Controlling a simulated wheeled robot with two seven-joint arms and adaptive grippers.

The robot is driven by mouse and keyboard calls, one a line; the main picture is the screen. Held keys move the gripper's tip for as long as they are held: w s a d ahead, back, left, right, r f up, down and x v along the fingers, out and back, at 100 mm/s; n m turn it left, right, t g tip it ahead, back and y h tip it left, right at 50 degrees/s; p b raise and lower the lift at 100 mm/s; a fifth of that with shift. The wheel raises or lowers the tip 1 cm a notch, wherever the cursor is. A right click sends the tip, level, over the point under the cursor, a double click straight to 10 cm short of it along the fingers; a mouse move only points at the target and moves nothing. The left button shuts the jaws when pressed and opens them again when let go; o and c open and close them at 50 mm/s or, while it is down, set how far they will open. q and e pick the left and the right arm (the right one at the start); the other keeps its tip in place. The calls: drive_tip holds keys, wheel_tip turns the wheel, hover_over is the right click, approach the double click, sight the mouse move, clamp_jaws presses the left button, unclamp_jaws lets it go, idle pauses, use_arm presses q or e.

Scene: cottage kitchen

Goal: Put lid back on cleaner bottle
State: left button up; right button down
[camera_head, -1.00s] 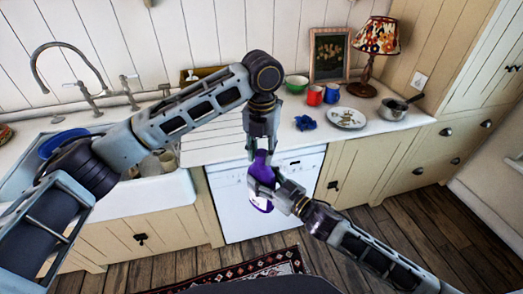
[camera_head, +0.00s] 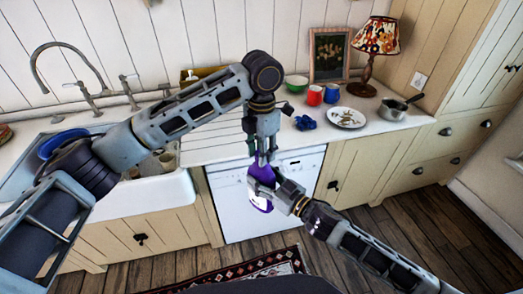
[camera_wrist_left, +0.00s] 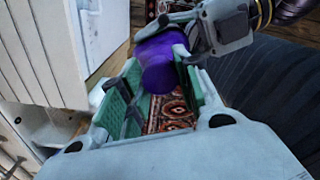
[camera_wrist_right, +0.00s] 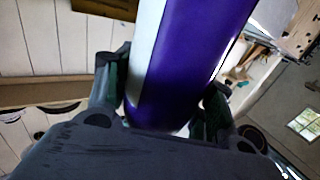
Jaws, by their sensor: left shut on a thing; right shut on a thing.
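The purple and white cleaner bottle (camera_head: 262,199) is in the middle of the head view, in front of the white dishwasher. My right gripper (camera_head: 277,186) is shut around its body; the purple and white side fills the right wrist view (camera_wrist_right: 185,60). My left gripper (camera_head: 264,160) points down from above, with its fingertips at the bottle's top. In the left wrist view, a rounded purple end, which looks like the lid (camera_wrist_left: 160,75), sits between the tips of the green pads. The lid and bottle look in line. I cannot tell whether the lid is seated.
The counter behind holds a green bowl (camera_head: 296,83), a red mug (camera_head: 315,95), a blue cloth-like item (camera_head: 305,123), a plate (camera_head: 346,117), a saucepan (camera_head: 393,109) and a lamp (camera_head: 376,40). A sink (camera_head: 150,198) is at left. The space around the bottle is free.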

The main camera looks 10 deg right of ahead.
use_arm(q)
drive_tip(key=shift+w, duration=0.1)
drive_tip(key=o, duration=0.6)
drive_tip(key=shift+r, duration=0.1)
drive_tip(key=shift+r, duration=2.15)
drive_tip(key=shift+r, duration=0.1)
drive_tip(key=shift+c, duration=0.2)
